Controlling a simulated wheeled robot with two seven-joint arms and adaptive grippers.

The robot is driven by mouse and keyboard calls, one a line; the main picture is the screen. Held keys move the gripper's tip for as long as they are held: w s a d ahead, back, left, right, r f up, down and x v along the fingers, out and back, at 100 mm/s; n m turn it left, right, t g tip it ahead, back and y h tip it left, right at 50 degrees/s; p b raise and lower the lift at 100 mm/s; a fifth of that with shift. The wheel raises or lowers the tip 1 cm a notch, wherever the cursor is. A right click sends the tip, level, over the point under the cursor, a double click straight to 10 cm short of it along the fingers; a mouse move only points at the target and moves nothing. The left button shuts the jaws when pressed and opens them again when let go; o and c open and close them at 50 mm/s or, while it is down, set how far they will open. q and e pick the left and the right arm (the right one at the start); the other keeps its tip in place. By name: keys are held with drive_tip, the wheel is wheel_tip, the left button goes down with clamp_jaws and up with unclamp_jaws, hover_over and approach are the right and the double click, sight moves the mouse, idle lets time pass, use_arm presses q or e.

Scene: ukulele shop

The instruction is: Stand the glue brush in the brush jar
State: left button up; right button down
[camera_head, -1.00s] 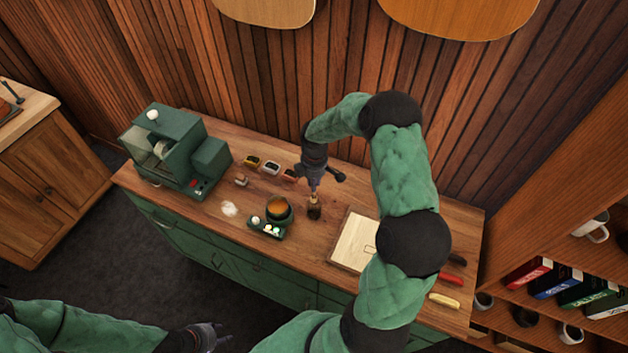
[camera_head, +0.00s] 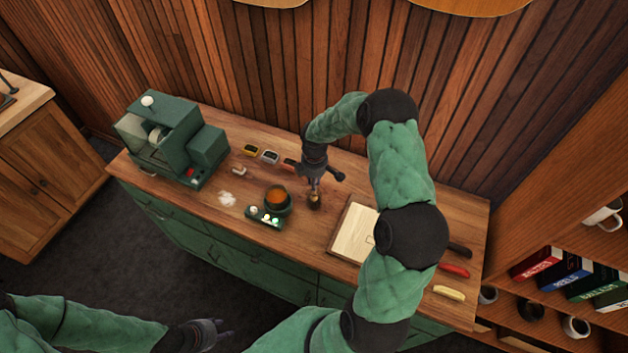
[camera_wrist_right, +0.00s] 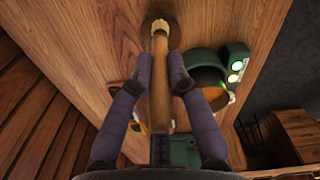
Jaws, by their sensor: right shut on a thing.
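My right gripper (camera_head: 314,184) is shut on the glue brush and holds it roughly upright over the counter. In the right wrist view the brush's wooden handle (camera_wrist_right: 160,85) runs between the two fingers. Its far end meets a small round brown form, which looks like the brush jar (camera_wrist_right: 174,36). In the head view this small brown form (camera_head: 314,202) stands on the counter just under the gripper. I cannot tell how deep the brush end is in it. My left gripper (camera_head: 217,333) is open and empty, in front of the counter and low in the picture.
A dark glue pot (camera_head: 277,203) with amber contents stands left of the brush, beside a green lit control box (camera_head: 262,218). A green machine (camera_head: 172,140) stands at the left. A pale board (camera_head: 352,232) lies to the right.

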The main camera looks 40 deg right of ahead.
drive_tip(key=shift+f, duration=0.1)
drive_tip(key=c, duration=1.1)
unclamp_jaws()
wheel_tip(320, 180, up, 12)
idle(0.5)
